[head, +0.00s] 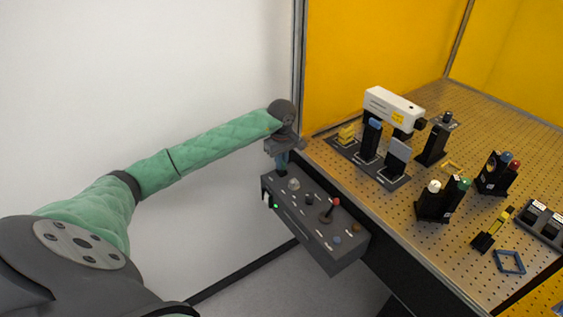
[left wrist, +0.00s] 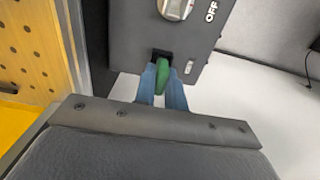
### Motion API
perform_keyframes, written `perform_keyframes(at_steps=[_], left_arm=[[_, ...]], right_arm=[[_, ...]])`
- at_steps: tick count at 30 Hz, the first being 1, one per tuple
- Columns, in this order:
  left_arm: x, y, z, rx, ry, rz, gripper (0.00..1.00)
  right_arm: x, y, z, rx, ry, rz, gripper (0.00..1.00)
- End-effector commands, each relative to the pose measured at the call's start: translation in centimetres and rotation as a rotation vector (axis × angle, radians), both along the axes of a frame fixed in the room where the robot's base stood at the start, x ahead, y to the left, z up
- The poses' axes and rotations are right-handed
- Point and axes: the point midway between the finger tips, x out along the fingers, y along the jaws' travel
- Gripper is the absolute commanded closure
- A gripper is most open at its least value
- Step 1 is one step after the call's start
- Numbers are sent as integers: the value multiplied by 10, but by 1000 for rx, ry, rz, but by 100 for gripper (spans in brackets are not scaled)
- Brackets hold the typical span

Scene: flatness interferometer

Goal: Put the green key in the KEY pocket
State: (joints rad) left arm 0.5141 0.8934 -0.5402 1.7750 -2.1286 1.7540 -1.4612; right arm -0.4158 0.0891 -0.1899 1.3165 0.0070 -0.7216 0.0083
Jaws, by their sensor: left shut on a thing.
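The green key (left wrist: 161,78) shows in the left wrist view between the two blue fingers of my left gripper (left wrist: 162,70), which is shut on it. Its far end is at a dark square opening (left wrist: 162,55) in the grey control box; I cannot tell how deep it sits. In the head view my left gripper (head: 281,162) points down at the far left end of the control box (head: 318,226), and its fingers hide the key. I cannot make out a KEY label on any pocket. My right gripper is not in view.
A knob (left wrist: 175,8) marked OFF is near the opening. The box carries several knobs and a red-tipped lever (head: 332,207). The perforated bench (head: 400,232) to the right holds optics mounts and a white instrument (head: 393,107). A white wall is behind my left arm.

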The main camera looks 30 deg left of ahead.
Motion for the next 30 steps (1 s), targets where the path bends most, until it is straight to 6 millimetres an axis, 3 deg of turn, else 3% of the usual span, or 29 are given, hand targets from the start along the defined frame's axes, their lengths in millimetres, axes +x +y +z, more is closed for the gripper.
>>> perform_keyframes(at_steps=[17,18,22,30], left_arm=[[0,0,-5,0,0,0,100],[0,0,-5,0,0,0,86],[0,0,-4,0,0,0,63],[0,0,-4,0,0,0,63]], right_arm=[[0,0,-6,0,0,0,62],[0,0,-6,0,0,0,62],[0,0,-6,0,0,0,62],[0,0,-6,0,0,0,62]])
